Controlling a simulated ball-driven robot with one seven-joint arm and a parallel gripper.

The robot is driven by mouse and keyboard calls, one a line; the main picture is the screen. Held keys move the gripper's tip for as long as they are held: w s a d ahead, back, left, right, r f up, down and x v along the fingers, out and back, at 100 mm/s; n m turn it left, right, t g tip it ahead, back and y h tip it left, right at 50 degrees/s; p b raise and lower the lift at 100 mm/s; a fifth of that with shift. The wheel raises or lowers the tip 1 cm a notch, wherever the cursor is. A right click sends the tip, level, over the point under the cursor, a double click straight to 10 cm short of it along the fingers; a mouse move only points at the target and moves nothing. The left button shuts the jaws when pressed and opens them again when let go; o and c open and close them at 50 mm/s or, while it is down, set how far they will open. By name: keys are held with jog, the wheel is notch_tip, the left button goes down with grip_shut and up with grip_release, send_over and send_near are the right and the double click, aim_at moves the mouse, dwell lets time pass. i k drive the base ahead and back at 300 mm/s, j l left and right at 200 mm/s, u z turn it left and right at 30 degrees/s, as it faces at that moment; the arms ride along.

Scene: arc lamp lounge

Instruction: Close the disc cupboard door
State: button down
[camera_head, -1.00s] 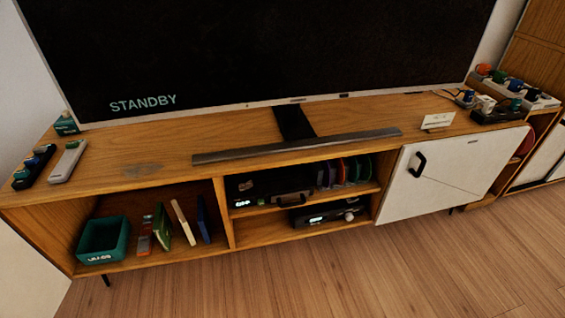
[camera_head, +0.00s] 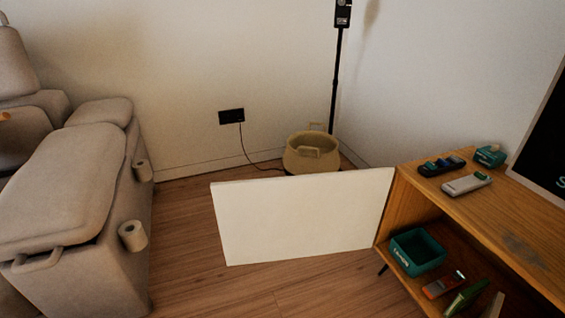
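The white cupboard door (camera_head: 300,220) stands wide open, swung out to the left from the left end of the wooden media cabinet (camera_head: 500,225). Its plain white face is toward me, and no handle shows on this side. The open compartment beside its hinge edge holds a teal bin (camera_head: 418,252), an orange item (camera_head: 443,285) and a green book-like item (camera_head: 468,297). My gripper is not in view.
A beige sofa (camera_head: 70,200) with paper rolls (camera_head: 132,236) at its side stands on the left. A woven basket (camera_head: 312,152) and a black lamp pole (camera_head: 336,80) are behind the door. Wood floor (camera_head: 190,275) is clear between sofa and door.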

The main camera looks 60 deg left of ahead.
aim_at(266, 220)
jog(key=j+u, duration=0.1)
jog(key=u, duration=1.75)
jog(key=i+l, duration=0.05)
jog(key=l, duration=0.05)
